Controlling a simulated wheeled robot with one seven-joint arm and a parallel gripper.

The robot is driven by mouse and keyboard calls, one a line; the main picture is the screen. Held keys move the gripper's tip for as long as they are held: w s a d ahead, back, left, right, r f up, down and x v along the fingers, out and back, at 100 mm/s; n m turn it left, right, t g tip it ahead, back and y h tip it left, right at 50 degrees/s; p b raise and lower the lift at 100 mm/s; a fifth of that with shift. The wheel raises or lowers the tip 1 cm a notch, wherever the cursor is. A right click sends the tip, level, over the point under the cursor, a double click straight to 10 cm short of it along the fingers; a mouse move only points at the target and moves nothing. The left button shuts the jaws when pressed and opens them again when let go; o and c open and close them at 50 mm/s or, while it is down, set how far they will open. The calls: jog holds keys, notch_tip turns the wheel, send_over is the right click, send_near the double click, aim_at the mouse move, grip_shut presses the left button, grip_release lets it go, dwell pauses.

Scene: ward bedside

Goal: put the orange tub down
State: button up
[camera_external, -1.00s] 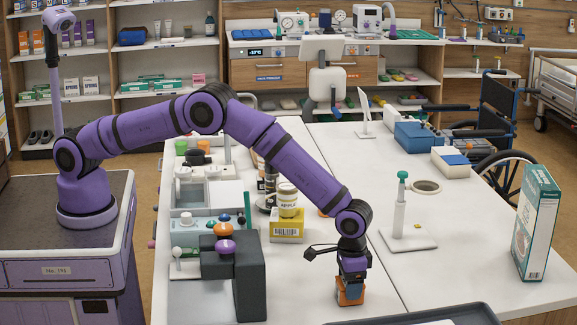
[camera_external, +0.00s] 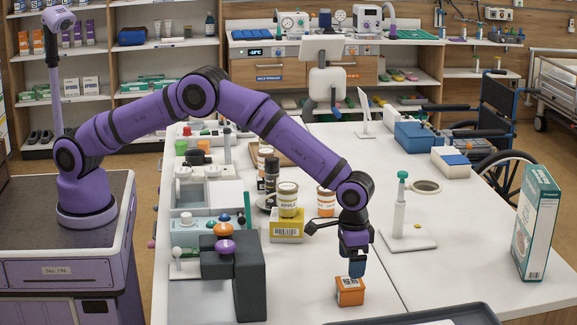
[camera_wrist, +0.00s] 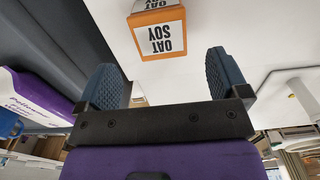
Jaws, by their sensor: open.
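The orange tub (camera_external: 350,292) stands upright on the white table near its front. It also shows in the wrist view (camera_wrist: 158,38), with a white label reading "OAT SOY" upside down there. My gripper (camera_external: 356,268) is just above the tub in the external view. In the wrist view its two blue fingers (camera_wrist: 168,78) are spread apart, with nothing between them. The tub lies beyond the fingertips, apart from them.
A dark tray (camera_external: 430,316) lies at the table's front edge, right of the tub. A dark grey block stand (camera_external: 250,280) is to the left. A white stand with a green knob (camera_external: 401,215) and a tall teal-white box (camera_external: 538,225) stand at right.

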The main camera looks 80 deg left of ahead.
aim_at(350, 281)
jog(key=s+a+r+t, duration=0.1)
jog(key=s+a+r, duration=0.2)
jog(key=a+r, duration=0.5)
jog(key=s+a+r, duration=0.4)
jog(key=a+r, duration=0.1)
jog(key=r, duration=0.7)
jog(key=s+a+r+t, duration=0.1)
jog(key=s+a+r, duration=0.2)
jog(key=a+r, duration=0.5)
jog(key=s+a+r+t, duration=0.1)
jog(key=s+a+r, duration=0.35)
jog(key=s, duration=0.25)
jog(key=s+a+r, duration=0.4)
jog(key=s+r, duration=0.1)
jog(key=s, duration=0.2)
jog(key=s+a+f+t, duration=0.1)
jog(key=s+a, duration=0.3)
jog(key=s, duration=0.8)
jog(key=s+a+f+t, duration=0.1)
jog(key=s+a+f, duration=0.2)
jog(key=s, duration=1)
jog(key=shift+a, duration=0.85)
